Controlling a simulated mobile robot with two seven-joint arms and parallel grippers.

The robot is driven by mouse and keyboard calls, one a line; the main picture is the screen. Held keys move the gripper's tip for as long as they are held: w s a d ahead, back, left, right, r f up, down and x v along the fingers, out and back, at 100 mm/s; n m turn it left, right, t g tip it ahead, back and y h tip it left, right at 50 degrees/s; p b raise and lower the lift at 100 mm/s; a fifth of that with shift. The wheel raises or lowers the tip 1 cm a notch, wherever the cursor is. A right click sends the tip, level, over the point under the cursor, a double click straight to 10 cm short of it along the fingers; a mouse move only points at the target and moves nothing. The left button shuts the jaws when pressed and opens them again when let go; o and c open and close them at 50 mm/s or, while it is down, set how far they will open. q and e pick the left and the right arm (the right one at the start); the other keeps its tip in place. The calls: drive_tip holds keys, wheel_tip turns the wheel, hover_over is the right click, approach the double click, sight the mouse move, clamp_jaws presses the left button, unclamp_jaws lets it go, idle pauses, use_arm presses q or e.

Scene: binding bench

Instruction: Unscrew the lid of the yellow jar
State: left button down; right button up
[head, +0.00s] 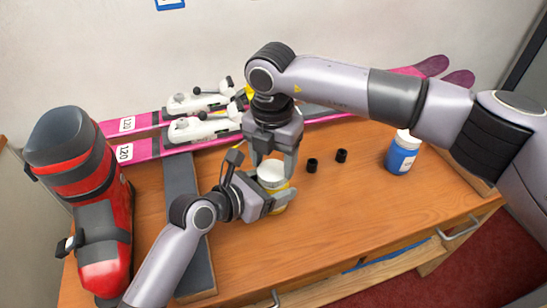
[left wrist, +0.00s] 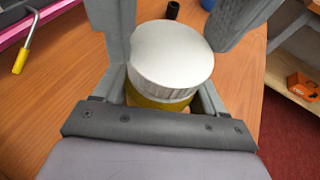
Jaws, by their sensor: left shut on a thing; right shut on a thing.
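The yellow jar (head: 281,206) stands upright on the wooden bench with its white lid (head: 271,174) on top. In the left wrist view the ribbed white lid (left wrist: 172,55) sits on the yellow body (left wrist: 160,101), which is mostly hidden below it. My left gripper (head: 270,203) is shut on the jar's body from the lower left. My right gripper (head: 273,169) points down from above and is shut on the lid, a finger on either side. Parts of its grey fingers also show in the left wrist view.
A blue jar (head: 401,155) with a white lid stands to the right. Two small black cylinders (head: 312,165) (head: 341,155) lie between. Pink skis (head: 145,147) with bindings run along the back. A red and black ski boot (head: 104,232) and a grey strip (head: 183,205) are left.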

use_arm(q)
drive_tip(key=shift+w+a, duration=0.15)
use_arm(e)
drive_tip(key=n, duration=0.4)
drive_tip(key=shift+d+n, duration=0.1)
drive_tip(key=shift+n, duration=0.2)
drive_tip(key=shift+c, duration=0.2)
use_arm(q)
drive_tip(key=shift+a, duration=0.1)
use_arm(e)
drive_tip(key=n, duration=0.6)
drive_tip(key=shift+c, duration=0.2)
drive_tip(key=n, duration=0.3)
drive_tip(key=shift+n, duration=0.7)
clamp_jaws()
use_arm(q)
drive_tip(key=shift+r, duration=0.1)
use_arm(e)
drive_tip(key=shift+f+n, duration=0.1)
drive_tip(key=shift+n, duration=0.9)
drive_tip(key=shift+a, duration=0.2)
use_arm(q)
drive_tip(key=shift+d, duration=0.2)
use_arm(e)
drive_tip(key=shift+d, duration=0.1)
use_arm(q)
drive_tip(key=shift+d+r, duration=0.1)
